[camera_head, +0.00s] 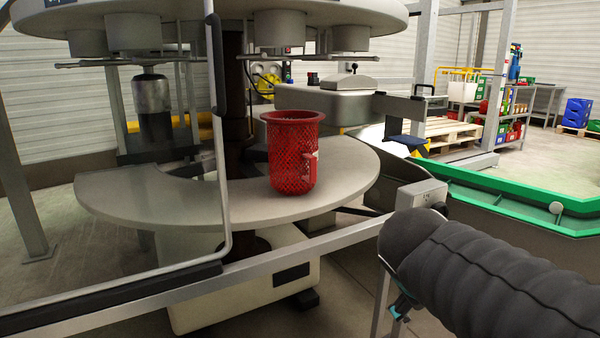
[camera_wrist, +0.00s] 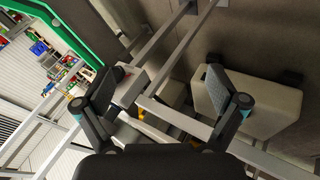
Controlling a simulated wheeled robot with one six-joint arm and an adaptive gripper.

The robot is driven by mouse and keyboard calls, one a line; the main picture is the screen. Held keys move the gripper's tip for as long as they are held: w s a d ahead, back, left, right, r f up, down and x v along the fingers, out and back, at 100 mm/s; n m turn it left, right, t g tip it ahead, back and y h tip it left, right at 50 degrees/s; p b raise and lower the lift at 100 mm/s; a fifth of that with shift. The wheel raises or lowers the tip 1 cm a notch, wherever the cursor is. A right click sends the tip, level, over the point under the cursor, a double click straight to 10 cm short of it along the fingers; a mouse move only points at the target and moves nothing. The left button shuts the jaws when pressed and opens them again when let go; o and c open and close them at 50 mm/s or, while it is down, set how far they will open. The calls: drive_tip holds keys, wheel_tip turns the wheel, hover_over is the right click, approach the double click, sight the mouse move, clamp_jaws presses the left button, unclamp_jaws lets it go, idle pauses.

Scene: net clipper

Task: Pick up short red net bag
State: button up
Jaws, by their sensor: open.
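The short red net bag (camera_head: 288,160) stands upright on the grey curved table (camera_head: 140,205) of the machine in the head view. It is a mesh tube with an open, flared top and a pale tag on its right side. The bag does not show in the wrist view. My gripper (camera_wrist: 165,82) is open and empty in the wrist view, its two dark fingers spread wide. In the head view my arm is at the lower right, in front of and to the right of the bag, well apart from it; the gripper is mostly hidden there.
A metal rail (camera_head: 250,268) crosses in front of the table, and a bent upright bar (camera_head: 219,130) stands left of the bag. The machine's round upper plate (camera_head: 385,15) hangs above. A green-edged conveyor (camera_head: 500,200) lies at right. Shelves with crates stand far behind.

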drive_tip(key=w+a+r+n+t+h+b, duration=0.35)
drive_tip(key=w+a, duration=0.45)
drive_tip(key=w, duration=0.4)
drive_tip(key=n+t+y+b, duration=0.2)
drive_tip(key=n+t, duration=0.3)
drive_tip(key=t, duration=0.2)
approach(308, 180)
drive_tip(key=w+r, duration=0.2)
drive_tip(key=w, duration=0.1)
drive_tip(key=shift+h, duration=0.25)
drive_tip(key=x, duration=0.7)
drive_tip(key=shift+d+r, duration=0.15)
drive_tip(key=shift+d, duration=0.25)
drive_tip(key=c, duration=1)
